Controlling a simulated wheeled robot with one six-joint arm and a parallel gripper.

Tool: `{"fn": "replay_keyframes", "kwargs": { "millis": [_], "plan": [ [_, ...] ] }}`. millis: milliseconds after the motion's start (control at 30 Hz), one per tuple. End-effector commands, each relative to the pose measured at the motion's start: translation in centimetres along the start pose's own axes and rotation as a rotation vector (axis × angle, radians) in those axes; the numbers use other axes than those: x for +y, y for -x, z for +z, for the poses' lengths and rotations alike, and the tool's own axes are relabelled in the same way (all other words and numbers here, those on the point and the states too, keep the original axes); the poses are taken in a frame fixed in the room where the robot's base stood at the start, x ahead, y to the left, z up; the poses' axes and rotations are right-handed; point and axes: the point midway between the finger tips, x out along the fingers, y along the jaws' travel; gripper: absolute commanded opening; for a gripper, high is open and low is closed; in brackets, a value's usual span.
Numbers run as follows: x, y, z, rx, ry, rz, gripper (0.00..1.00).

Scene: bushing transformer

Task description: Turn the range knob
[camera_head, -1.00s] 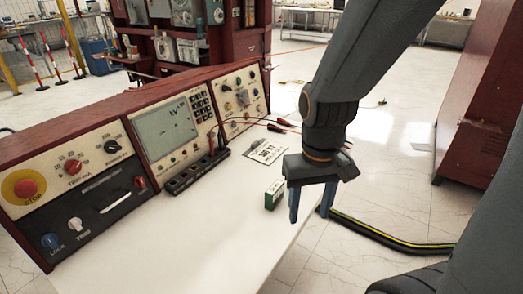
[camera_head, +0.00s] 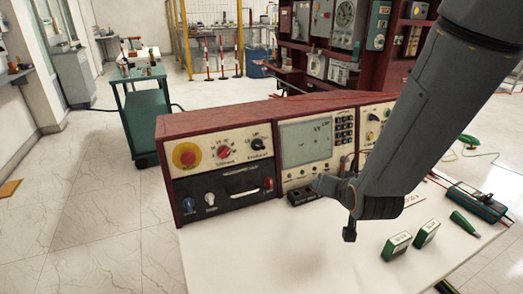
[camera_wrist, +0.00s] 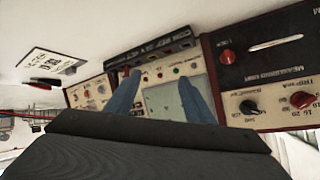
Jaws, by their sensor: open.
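The control console (camera_head: 230,125) stands on the white table, its sloped face full of knobs. A black knob (camera_head: 257,144) sits right of a red knob (camera_head: 224,152) on its left panel; the labels are too small to tell which is the range knob. In the wrist view the black knob (camera_wrist: 248,106) and red knob (camera_wrist: 303,100) are at the right. My gripper (camera_head: 326,186) is in front of the console, below the screen. In the wrist view my gripper (camera_wrist: 159,77) shows two blue fingers, open and empty, on either side of the screen's lower edge, apart from both knobs.
A red stop button (camera_head: 187,155) is left of the knobs. A black terminal strip (camera_head: 303,195) lies before the console. Green boxes (camera_head: 397,246), a meter (camera_head: 476,203) and a paper card (camera_wrist: 49,63) lie on the table. The front left of the table (camera_head: 240,250) is clear.

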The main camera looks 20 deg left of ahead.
Motion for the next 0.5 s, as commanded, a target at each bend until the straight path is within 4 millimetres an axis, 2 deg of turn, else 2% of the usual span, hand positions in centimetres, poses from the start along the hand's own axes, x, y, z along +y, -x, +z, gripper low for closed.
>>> {"fn": "replay_keyframes", "kwargs": {
  "millis": [33,100,300,400,500],
  "plan": [
    [-2.5,-0.8,0.0,0.053,-0.001,-0.051,0.48],
    [-5.7,-1.3,-0.6,0.142,-0.014,-0.124,0.48],
    [-13.7,-0.8,-1.2,0.348,-0.061,-0.328,0.48],
    [-16.2,0.1,-1.1,0.413,-0.082,-0.402,0.48],
    [-17.5,0.7,-1.1,0.452,-0.095,-0.446,0.48]
  ]
}}
